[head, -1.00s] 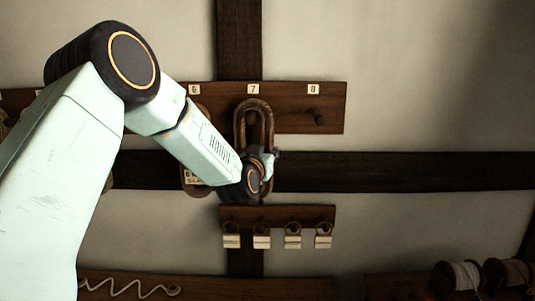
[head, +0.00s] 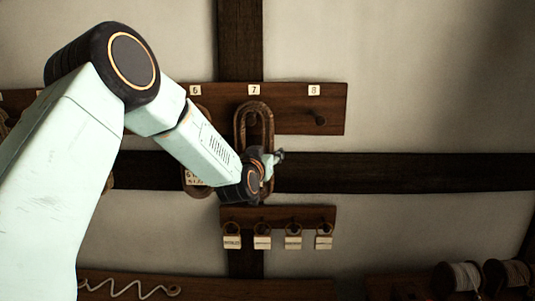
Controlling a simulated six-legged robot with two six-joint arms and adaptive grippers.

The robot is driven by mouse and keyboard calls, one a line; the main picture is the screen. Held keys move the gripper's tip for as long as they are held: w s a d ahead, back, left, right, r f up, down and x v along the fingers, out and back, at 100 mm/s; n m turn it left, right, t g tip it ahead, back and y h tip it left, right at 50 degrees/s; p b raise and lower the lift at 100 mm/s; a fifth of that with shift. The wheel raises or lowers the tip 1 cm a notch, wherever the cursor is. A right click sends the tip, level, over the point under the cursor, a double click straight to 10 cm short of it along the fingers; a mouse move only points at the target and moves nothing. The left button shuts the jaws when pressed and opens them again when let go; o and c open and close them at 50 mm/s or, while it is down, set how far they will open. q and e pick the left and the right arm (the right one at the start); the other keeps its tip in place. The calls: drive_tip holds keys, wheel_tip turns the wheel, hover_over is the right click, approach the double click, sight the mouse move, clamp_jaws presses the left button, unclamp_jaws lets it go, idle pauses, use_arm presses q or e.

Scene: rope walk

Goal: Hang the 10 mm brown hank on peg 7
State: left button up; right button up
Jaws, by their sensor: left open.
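The brown hank (head: 254,106) hangs as a long loop at the peg labelled 7 on the dark wooden peg board (head: 286,95). Its upper bend lies over peg 7 (head: 252,119), and its lower part is partly hidden by my left gripper. My left gripper (head: 278,156) is open, in front of the hank's lower right side. Whether the fingers touch the hank cannot be told. My right gripper is not in view.
Peg 8 (head: 319,120) is bare. Another hank (head: 186,178) with a tag hangs under label 6, mostly behind my arm. A small rack (head: 291,213) below holds several tags on rings. Rope spools (head: 462,277) stand at lower right.

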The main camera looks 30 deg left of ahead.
use_arm(q)
drive_tip(key=shift+f, duration=0.1)
drive_tip(key=shift+s+d, duration=0.15)
drive_tip(key=shift+s, duration=0.25)
drive_tip(key=v, duration=1.1)
drive_tip(key=s+d+f+m+g+h, duration=0.1)
drive_tip(key=s+d+f+g+h, duration=0.2)
drive_tip(key=f, duration=0.7)
drive_tip(key=s+d+f+m+g, duration=0.1)
drive_tip(key=s+d+f+g, duration=0.2)
drive_tip(key=s+d+f, duration=0.45)
drive_tip(key=s+d+f+m+g+h, duration=0.1)
drive_tip(key=s+f+g+h, duration=0.1)
drive_tip(key=f, duration=0.9)
drive_tip(key=s+d+f+g, duration=0.25)
drive_tip(key=s+f, duration=0.25)
drive_tip(key=s, duration=0.4)
drive_tip(key=s+d+f+g, duration=0.1)
drive_tip(key=s+f+g, duration=0.3)
drive_tip(key=s, duration=0.6)
drive_tip(key=s+d+f+g, duration=0.1)
drive_tip(key=s+f+g, duration=0.3)
drive_tip(key=s, duration=0.5)
wheel_tip(320, 180, down, 21)
drive_tip(key=w+t+b, duration=0.1)
drive_tip(key=b, duration=1.9)
